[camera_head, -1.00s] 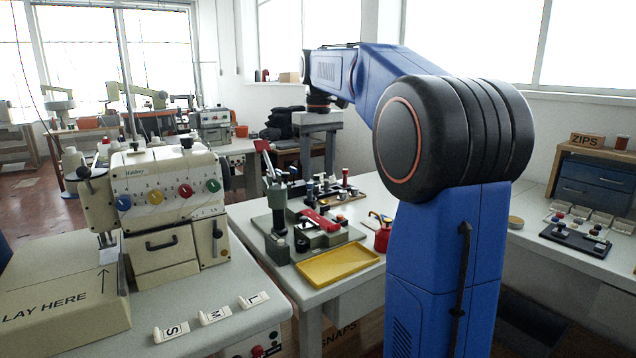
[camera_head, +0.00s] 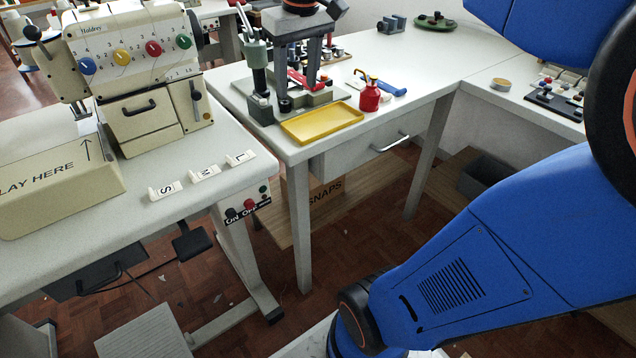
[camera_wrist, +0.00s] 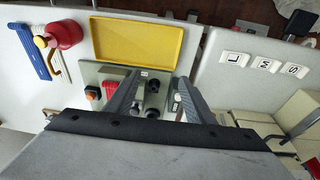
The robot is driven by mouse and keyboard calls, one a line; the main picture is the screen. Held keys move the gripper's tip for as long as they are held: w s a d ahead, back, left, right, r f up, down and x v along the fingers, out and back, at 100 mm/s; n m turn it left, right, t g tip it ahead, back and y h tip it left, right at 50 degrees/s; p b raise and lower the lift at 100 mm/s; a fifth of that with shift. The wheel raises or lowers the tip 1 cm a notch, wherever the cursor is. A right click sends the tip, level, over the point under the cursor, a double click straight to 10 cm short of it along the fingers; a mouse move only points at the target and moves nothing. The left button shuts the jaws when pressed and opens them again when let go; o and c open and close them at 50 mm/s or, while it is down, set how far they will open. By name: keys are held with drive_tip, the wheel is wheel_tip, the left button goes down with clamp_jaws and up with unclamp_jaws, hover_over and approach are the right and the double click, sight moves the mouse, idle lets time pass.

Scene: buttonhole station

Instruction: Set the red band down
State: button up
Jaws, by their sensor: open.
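A long red piece (camera_head: 296,77) lies on the small grey press fixture (camera_head: 262,112) on the middle table. It looks like the red band, but I cannot tell for sure. My gripper (camera_head: 299,88) is open, pointing down over this fixture, with its fingers partly in front of the red piece. In the wrist view my gripper (camera_wrist: 160,76) has its two fingers apart, with small dark and pale parts of the fixture between them. Red (camera_wrist: 109,89) shows just left of the left finger. Nothing is seen held between the fingers.
A yellow tray (camera_head: 322,122) lies in front of the fixture. A cream machine (camera_head: 135,60) and letter tags (camera_head: 205,173) are on the left table. Table space right of the can is clear.

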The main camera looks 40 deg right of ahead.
drive_tip(key=s+a+f+t, duration=0.1)
drive_tip(key=s+a+f, duration=0.1)
drive_tip(key=s+f, duration=0.5)
drive_tip(key=s+a+f+t, duration=0.1)
drive_tip(key=s+a+f, duration=0.2)
drive_tip(key=s+f, duration=0.5)
drive_tip(key=shift+s+a+f, duration=0.25)
drive_tip(key=shift+a+f, duration=0.05)
drive_tip(key=shift+f, duration=0.65)
